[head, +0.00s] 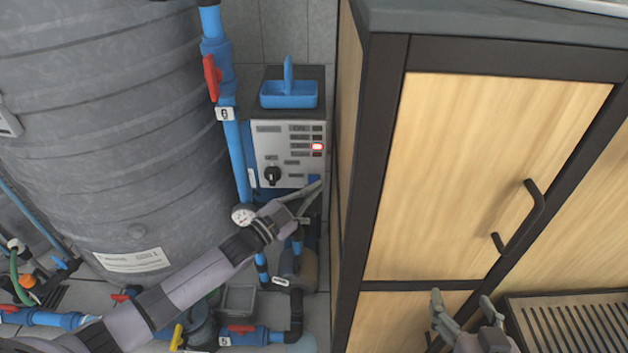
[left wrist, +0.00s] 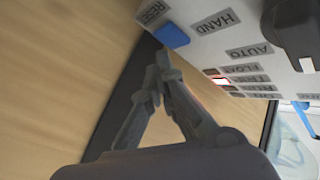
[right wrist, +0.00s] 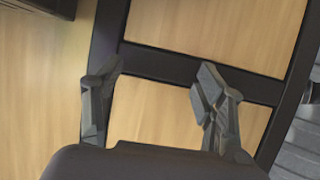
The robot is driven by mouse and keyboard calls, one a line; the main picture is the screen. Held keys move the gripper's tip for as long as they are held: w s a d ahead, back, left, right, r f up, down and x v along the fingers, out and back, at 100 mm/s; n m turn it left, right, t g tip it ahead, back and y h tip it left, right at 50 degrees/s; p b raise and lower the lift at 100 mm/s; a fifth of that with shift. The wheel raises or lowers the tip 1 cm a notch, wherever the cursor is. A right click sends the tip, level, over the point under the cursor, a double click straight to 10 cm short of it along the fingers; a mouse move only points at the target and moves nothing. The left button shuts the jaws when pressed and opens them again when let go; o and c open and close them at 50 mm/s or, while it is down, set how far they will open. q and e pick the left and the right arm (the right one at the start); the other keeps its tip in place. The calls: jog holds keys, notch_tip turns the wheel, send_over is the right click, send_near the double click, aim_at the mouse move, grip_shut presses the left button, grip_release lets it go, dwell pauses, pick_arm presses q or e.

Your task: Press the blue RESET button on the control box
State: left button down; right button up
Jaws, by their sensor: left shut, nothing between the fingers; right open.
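The control box (head: 262,150) is a pale panel with a black knob (head: 272,175), labels and a lit red indicator (head: 317,146). The blue RESET button (head: 314,179) sits at its lower right corner. In the left wrist view the button (left wrist: 172,36) shows beside the RESET label. My left gripper (head: 319,185) is shut and empty, its tips just below the button. In the left wrist view the fingertips (left wrist: 160,62) look close to the button; I cannot tell whether they touch. My right gripper (head: 462,299) is open and empty before the cabinet.
A wooden cabinet (head: 480,180) with a dark frame stands close to the right of the box. A blue pipe (head: 236,155) and pressure gauge (head: 243,215) are on its left, next to a large grey tank (head: 110,130). A blue caddy (head: 288,95) sits above the box.

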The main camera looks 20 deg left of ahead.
pick_arm(q)
jog(key=shift+w+a, duration=0.1)
jog(key=shift+w, duration=0.1)
pick_arm(e)
jog(key=shift+w+r, duration=0.1)
dwell(0.5)
jog(key=shift+r, duration=0.15)
pick_arm(q)
jog(key=shift+w, duration=0.2)
pick_arm(e)
jog(key=shift+w+a+r+t, duration=0.15)
jog(key=shift+w+r+t, duration=0.15)
jog(key=shift+r, duration=0.1)
